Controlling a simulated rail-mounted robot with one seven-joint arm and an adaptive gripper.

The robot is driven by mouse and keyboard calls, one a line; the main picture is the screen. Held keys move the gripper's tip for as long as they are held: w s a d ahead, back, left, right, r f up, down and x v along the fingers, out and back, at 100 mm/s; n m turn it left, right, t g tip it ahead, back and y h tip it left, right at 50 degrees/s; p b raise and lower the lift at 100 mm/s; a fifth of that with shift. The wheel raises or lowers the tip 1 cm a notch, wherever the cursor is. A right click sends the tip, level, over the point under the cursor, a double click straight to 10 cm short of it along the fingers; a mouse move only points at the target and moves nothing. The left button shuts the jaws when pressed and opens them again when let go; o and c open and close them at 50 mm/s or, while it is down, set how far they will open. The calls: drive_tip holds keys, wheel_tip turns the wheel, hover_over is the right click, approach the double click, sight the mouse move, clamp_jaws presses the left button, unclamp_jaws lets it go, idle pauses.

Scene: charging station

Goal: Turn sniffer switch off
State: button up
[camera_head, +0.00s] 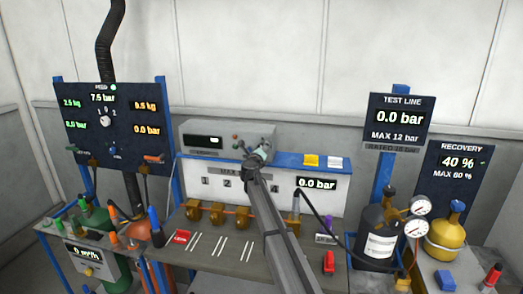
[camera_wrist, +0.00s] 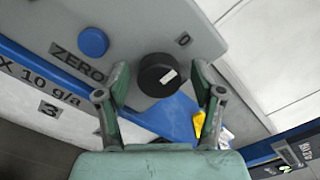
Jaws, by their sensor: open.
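The sniffer is a grey box (camera_head: 193,150) with a dark display on the back shelf in the head view. Its switch, a round black knob (camera_wrist: 156,72) with a white mark, shows in the wrist view. The mark points right and slightly up, not straight at the "0" label (camera_wrist: 183,39) above right of the knob. My gripper (camera_wrist: 160,80) is open, with one green finger on each side of the knob. I cannot tell whether either finger touches it. In the head view my gripper (camera_head: 261,153) is at the box's right end and hides the knob.
A blue button (camera_wrist: 93,42) marked ZERO is left of the knob. A yellow item (camera_head: 311,160) and a white item (camera_head: 335,162) sit on the blue shelf to the right. Brass fittings (camera_head: 215,213) stand on the bench below, with gauges (camera_head: 417,228) at right.

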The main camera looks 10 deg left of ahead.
drive_tip(key=s+a, duration=0.1)
drive_tip(key=s, duration=1.1)
drive_tip(key=shift+d, duration=0.1)
drive_tip(key=s+d+f+n+g+y, duration=0.2)
drive_tip(key=s+d+f+n+g, duration=0.1)
drive_tip(key=s+f+n, duration=0.4)
drive_tip(key=s+d+f+n+g+y, duration=0.3)
drive_tip(key=s+d+f+n, duration=0.3)
drive_tip(key=f, duration=0.5)
drive_tip(key=s+d+f+n+g+y, duration=0.2)
drive_tip(key=s+d+f+n, duration=0.3)
drive_tip(key=s+f+n, duration=0.4)
drive_tip(key=shift+f+g, duration=0.2)
drive_tip(key=shift+g, duration=0.3)
drive_tip(key=s+d+f+n+g+h, duration=0.35)
drive_tip(key=s+d+f, duration=0.45)
drive_tip(key=s, duration=0.5)
drive_tip(key=s+d+f+n+g+h, duration=0.2)
drive_tip(key=s+d+f+g, duration=0.3)
drive_tip(key=s+d, duration=0.7)
drive_tip(key=s+f+g+b, duration=0.7)
drive_tip(key=s+f+b, duration=0.3)
drive_tip(key=s+f, duration=1.9)
drive_tip(key=shift+s+a+b, duration=0.3)
drive_tip(key=shift+s+a, duration=0.15)
drive_tip(key=shift+s, duration=0.7)
